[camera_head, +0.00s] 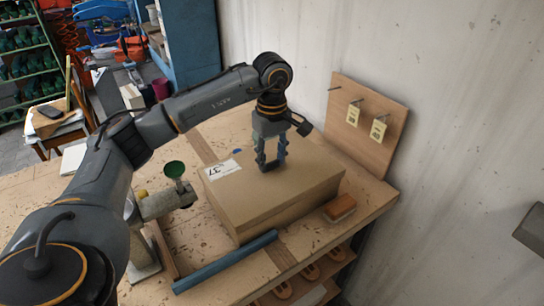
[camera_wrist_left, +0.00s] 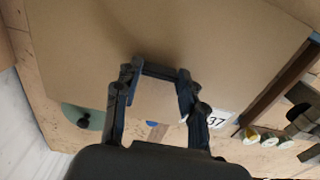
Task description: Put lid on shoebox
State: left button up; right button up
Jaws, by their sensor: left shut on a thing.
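The brown cardboard shoebox (camera_head: 285,215) stands on the wooden workbench in the head view. Its brown lid (camera_head: 305,165) lies over the top, apparently flat; I cannot tell whether it is fully seated. A white label reading 37 (camera_head: 224,169) is on its left part. My left gripper (camera_head: 270,166) points down at the lid's middle and is shut on it; the exact gripped part is unclear. In the left wrist view, the lid (camera_wrist_left: 210,40) fills most of the picture behind the gripper (camera_wrist_left: 153,108). My right gripper is not in view.
A brown brush-like block (camera_head: 340,207) lies right of the box. A blue bar (camera_head: 225,262) lies along its front. A pegboard with yellow tags (camera_head: 367,125) leans against the wall behind.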

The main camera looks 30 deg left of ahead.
pick_arm(q)
jog(key=shift+f, duration=0.2)
jog(key=o, duration=1.2)
notch_tip(320, 180, up, 12)
jog(key=shift+r, duration=0.1)
